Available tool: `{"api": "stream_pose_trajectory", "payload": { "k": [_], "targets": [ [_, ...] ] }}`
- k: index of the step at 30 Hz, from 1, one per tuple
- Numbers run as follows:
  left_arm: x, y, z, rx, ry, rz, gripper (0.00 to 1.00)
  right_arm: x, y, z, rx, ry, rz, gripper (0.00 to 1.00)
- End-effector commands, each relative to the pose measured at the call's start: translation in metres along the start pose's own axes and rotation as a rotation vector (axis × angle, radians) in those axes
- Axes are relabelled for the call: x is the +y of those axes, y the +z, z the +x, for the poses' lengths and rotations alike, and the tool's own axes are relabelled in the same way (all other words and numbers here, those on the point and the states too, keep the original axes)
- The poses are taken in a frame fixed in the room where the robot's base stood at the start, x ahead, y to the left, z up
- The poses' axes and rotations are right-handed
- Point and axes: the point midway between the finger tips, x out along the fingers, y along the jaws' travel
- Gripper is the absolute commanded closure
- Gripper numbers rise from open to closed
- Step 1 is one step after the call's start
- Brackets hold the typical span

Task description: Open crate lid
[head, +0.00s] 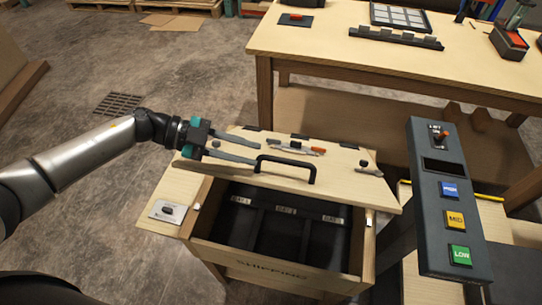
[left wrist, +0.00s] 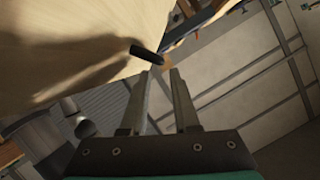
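The wooden shipping crate (head: 285,258) stands in the middle of the head view. Its pale lid (head: 345,172) is raised at the front, so the dark, divided interior (head: 285,225) shows. A black bar handle (head: 285,160) is on the lid. My left gripper (head: 258,153) reaches in from the left over the lid, its fingertips beside the handle's left end. In the left wrist view its fingers (left wrist: 161,76) are apart with nothing between them, and a dark bar end (left wrist: 147,52), seemingly the handle, lies just past the tips. My right gripper is out of view.
A dark console (head: 450,215) with a red-tipped lever and blue, yellow and green buttons stands right of the crate. A wooden workbench (head: 330,55) with trays and tools is behind. A small plate with a black knob (head: 167,210) is at the crate's left.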

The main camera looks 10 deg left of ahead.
Motion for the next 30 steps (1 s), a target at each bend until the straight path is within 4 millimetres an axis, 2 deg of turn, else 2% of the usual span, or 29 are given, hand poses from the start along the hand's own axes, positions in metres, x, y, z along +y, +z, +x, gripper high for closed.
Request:
{"api": "stream_pose_trajectory", "payload": {
  "k": [1,6,12,22,27,30],
  "targets": [
    [0.001,0.002,-0.013,-0.006,0.001,-0.001,0.71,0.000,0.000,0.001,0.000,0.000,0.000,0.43],
    [0.001,0.001,-0.047,-0.003,0.000,-0.001,0.71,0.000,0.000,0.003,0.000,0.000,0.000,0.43],
    [0.000,0.001,-0.068,-0.001,0.000,0.000,0.71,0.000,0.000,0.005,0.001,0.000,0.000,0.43],
    [0.000,0.000,-0.072,0.001,-0.001,0.001,0.71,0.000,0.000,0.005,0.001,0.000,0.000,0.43],
    [0.000,0.000,-0.072,0.001,0.000,0.001,0.53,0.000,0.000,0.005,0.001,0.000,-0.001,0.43],
    [0.000,-0.004,-0.069,0.006,0.012,0.028,0.53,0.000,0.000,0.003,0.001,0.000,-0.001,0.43]
  ]
}}
